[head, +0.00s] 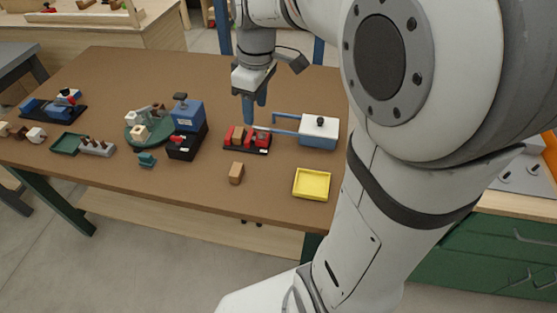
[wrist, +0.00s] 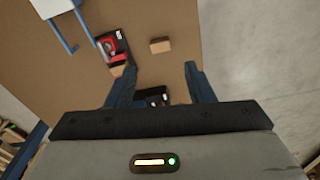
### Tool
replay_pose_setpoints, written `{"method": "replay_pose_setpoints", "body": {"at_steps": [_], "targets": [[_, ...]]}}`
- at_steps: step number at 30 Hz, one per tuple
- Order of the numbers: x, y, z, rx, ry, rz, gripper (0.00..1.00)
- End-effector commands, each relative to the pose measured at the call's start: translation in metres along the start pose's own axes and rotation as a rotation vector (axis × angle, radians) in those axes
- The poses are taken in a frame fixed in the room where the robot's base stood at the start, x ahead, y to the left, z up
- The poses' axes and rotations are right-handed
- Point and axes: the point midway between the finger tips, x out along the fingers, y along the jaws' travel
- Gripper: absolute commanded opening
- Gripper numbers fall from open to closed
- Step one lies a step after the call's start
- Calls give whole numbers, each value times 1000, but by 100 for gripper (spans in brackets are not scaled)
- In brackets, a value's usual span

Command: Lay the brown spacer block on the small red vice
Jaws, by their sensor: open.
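The brown spacer block (head: 236,173) lies on the bare table near its front edge; it also shows in the wrist view (wrist: 160,45). The small red vice (head: 262,138) sits on a dark base behind the block, slightly to its right. A tan piece (head: 238,137) shows among its red parts. The vice is also in the wrist view (wrist: 108,43), left of the block, partly hidden by a finger. My gripper (head: 255,107) points down above the table beyond the vice. Its blue fingers are open in the wrist view (wrist: 159,70), with nothing held between them.
A white-topped blue box (head: 319,132) with blue rails stands right of the vice. A yellow tray (head: 311,184) lies at front right. A blue-and-black machine (head: 187,117) and green turntable (head: 138,125) stand left. Table (head: 200,188) around the block is clear.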

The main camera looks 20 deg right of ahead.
Motion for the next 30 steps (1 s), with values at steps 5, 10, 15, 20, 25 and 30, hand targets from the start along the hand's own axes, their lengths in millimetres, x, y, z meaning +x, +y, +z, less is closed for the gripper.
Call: {"method": "replay_pose_setpoints", "body": {"at_steps": [5,10,15,20,25,30], "targets": [[6,-48,42,342,53,72,48],[20,-81,74,619,111,110,48],[31,-98,91,774,149,125,48],[34,-101,95,812,157,127,48],[34,-101,95,812,157,126,48],[34,-101,94,811,157,126,48]]}}
